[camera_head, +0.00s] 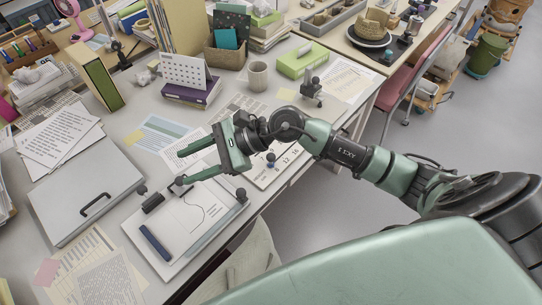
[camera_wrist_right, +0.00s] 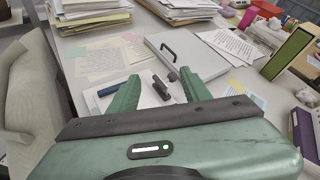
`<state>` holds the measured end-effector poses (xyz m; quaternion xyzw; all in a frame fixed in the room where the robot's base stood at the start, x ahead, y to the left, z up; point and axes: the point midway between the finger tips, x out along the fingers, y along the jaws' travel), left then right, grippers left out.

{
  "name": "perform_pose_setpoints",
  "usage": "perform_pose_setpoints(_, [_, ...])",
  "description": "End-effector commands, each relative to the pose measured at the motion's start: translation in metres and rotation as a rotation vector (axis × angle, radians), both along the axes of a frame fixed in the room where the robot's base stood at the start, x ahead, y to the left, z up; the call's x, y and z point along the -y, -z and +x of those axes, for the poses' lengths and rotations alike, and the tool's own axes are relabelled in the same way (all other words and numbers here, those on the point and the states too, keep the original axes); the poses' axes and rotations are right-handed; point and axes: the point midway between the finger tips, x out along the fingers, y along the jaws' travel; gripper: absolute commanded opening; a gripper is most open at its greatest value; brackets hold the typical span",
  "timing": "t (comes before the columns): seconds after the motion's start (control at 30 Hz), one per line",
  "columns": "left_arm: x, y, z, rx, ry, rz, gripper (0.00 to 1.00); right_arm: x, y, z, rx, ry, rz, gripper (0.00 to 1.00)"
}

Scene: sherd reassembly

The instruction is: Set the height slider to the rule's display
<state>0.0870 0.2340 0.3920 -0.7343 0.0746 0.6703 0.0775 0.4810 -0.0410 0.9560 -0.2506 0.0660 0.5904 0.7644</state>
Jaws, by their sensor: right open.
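My right gripper (camera_head: 180,167) is open and empty, with its two green fingers pointing left above the desk. It hangs near the upper edge of a white board (camera_head: 180,252) that carries a drawn curve, a dark block (camera_head: 153,203), a blue bar (camera_head: 155,242) and dark knobs. A pale panel with printed numbers (camera_head: 284,163) and a dark knob (camera_head: 270,157) lies partly hidden under the gripper and wrist. I cannot tell which part is the height slider, and no display is readable. In the right wrist view the dark block (camera_wrist_right: 161,85) shows between the open fingers (camera_wrist_right: 160,78). My left gripper is not in view.
A grey case with a black handle (camera_head: 70,200) lies left of the board. A pale chair (camera_head: 235,265) is at the desk's front edge.

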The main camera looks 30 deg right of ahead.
Motion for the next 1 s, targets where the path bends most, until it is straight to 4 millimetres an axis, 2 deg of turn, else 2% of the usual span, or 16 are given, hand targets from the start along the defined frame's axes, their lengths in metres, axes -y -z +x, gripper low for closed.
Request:
perform_pose_setpoints(0.03, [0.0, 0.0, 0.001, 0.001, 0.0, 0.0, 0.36, 0.027, 0.025, 0.005, 0.061, -0.068, -0.204, 0.48])
perform_pose_setpoints(0.13, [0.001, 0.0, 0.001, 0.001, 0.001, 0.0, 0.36, 0.092, 0.066, 0.012, 0.121, -0.197, -0.572, 0.48])
perform_pose_setpoints(0.2, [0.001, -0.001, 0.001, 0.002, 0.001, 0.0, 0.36, 0.138, 0.08, 0.017, 0.129, -0.26, -0.775, 0.48])
perform_pose_setpoints(0.3, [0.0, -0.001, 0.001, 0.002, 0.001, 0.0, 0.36, 0.189, 0.086, 0.02, 0.114, -0.32, -0.977, 0.48])
perform_pose_setpoints(0.4, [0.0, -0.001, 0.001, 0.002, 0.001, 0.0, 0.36, 0.216, 0.088, 0.021, 0.095, -0.349, -1.078, 0.48])
perform_pose_setpoints(0.53, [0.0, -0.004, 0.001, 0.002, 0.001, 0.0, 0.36, 0.225, 0.096, 0.022, 0.083, -0.362, -1.115, 0.48])
perform_pose_setpoints(0.8, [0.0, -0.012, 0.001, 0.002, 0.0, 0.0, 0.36, 0.219, 0.138, 0.028, 0.083, -0.362, -1.11, 0.48])
perform_pose_setpoints(1.0, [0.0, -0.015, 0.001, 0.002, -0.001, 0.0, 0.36, 0.217, 0.159, 0.032, 0.086, -0.361, -1.11, 0.48])
